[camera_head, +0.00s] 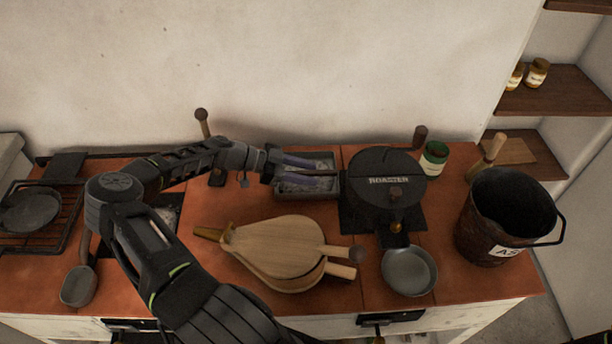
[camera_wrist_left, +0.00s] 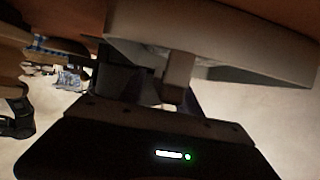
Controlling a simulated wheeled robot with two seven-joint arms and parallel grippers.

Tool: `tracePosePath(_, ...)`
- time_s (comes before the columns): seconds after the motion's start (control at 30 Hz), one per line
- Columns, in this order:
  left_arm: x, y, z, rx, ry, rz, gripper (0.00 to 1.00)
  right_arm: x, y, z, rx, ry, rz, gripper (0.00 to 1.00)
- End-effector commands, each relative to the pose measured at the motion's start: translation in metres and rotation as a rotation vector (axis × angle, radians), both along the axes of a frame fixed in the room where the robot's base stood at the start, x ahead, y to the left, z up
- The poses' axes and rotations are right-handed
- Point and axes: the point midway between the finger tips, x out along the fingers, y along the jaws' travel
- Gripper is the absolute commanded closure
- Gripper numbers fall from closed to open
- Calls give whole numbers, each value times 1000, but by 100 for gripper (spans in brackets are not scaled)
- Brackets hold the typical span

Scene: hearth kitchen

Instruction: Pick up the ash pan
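The ash pan (camera_head: 278,197) is a grey rectangular tray holding grey ash, on the red-brown counter near the back wall. My left gripper (camera_head: 318,173) reaches in from the left, its two purple-grey fingers apart and lying over the pan in the head view. They hide part of the pan's inside. No clear grip on a wall shows, and I cannot tell whether the fingers touch it. In the left wrist view a pale grey tray wall (camera_wrist_left: 235,40), likely the pan's, is close to the fingers. My right gripper is not in view.
Wooden bellows (camera_head: 275,247) lie in front of the pan. A black roaster (camera_head: 385,180) stands close on its right, with a grey bowl (camera_head: 409,270), a green tin (camera_head: 433,159) and a dark bucket (camera_head: 500,222) beyond. A grill rack (camera_head: 40,205) is at far left.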

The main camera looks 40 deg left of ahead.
Motion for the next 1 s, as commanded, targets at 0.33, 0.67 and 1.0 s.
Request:
tracePosePath(0.33, 0, 0, 0, 0, 0, 0, 65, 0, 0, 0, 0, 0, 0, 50)
tracePosePath(0.67, 0, 0, 0, 0, 0, 0, 92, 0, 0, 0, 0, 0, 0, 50)
tracePosePath(1.0, 0, 0, 0, 0, 0, 0, 100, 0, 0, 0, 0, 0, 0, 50)
